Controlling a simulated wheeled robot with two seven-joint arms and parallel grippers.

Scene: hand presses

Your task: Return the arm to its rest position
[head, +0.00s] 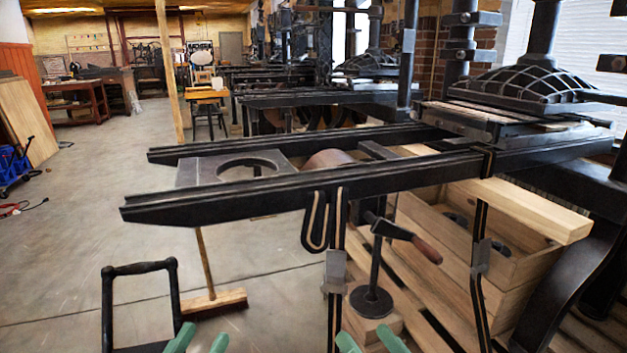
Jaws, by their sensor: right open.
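Only the green fingertips of my two grippers show, at the bottom edge of the head view. My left gripper (200,342) has its two fingertips apart with nothing seen between them. My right gripper (370,341) also has its fingertips apart, in front of a wooden block (372,327) in the picture. The rest of both grippers and both arms is below the frame. I cannot tell how far the fingertips are from the things around them.
A hand press with long black rails (310,195) spans the middle. A round-based black stand (371,302), a wooden crate (470,240) and a black tubular handle (140,267) stand close by. A broom (213,302) rests on the floor.

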